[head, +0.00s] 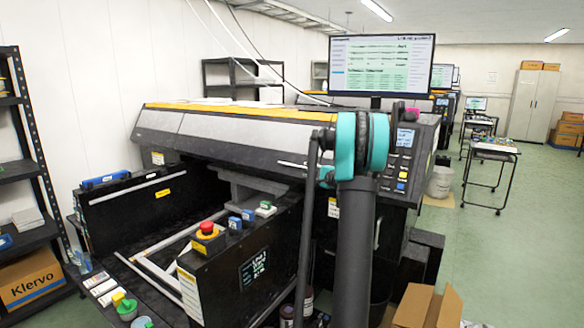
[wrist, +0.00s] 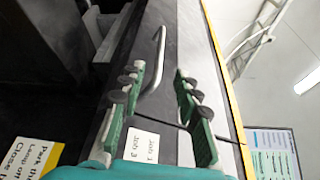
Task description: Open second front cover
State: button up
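In the wrist view the cover (wrist: 187,35) runs up the picture and carries a silver bar handle (wrist: 160,50).
A monitor (head: 380,65) stands above the printer. A control panel (head: 400,165) is at its right end. A red emergency button (head: 207,229) and small bottles sit on the black side wall in front. An open cardboard box (head: 428,308) is at front right. Green floor is free further right.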

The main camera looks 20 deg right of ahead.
aim_at(294, 166)
jog(key=x, duration=1.3)
jog(key=shift+f, duration=0.1)
grip_shut()
